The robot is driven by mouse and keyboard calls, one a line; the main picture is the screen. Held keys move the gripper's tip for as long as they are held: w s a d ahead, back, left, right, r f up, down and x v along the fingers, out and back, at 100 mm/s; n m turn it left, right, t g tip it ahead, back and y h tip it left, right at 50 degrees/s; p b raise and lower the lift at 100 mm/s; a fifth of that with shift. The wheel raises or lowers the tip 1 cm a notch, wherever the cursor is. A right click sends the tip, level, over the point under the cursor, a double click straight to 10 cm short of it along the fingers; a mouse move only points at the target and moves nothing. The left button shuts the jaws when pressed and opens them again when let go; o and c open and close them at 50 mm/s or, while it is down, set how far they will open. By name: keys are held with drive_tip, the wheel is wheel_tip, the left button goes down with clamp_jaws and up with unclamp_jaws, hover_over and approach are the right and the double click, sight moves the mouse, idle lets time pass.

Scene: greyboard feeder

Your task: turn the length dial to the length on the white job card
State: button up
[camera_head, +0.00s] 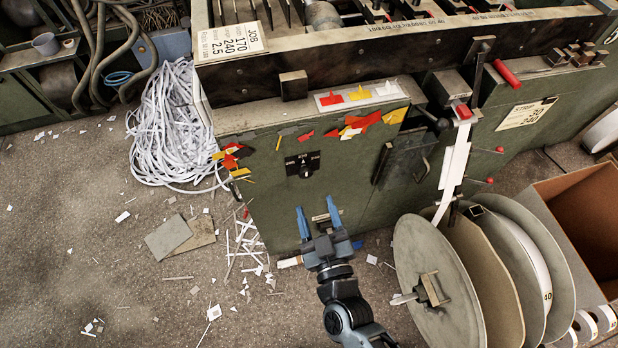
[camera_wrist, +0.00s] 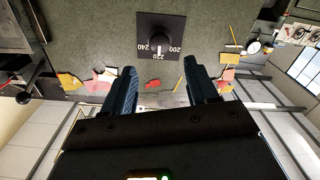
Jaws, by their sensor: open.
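The length dial (camera_head: 305,169) is a black knob on a black plate on the front of the green machine. In the wrist view the dial (camera_wrist: 160,40) shows 240, 220 and 200, and its white mark points at 220. The white job card (camera_head: 231,43) lies at the machine's upper left and reads JOB, 170, 240 and 2.5; its small row labels are hard to read. My gripper (camera_head: 317,212) is open and empty below the dial, apart from it. In the wrist view its blue fingers (camera_wrist: 159,68) point toward the dial, one on each side.
A handle (camera_head: 382,162) sticks out to the dial's right. Large reels (camera_head: 437,275) stand at lower right. A heap of white strips (camera_head: 172,130) lies on the left.

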sight(306, 176)
drive_tip(key=x, duration=0.7)
drive_tip(key=shift+w+a, duration=0.1)
drive_tip(key=shift+w, duration=0.25)
drive_tip(key=c, duration=1.1)
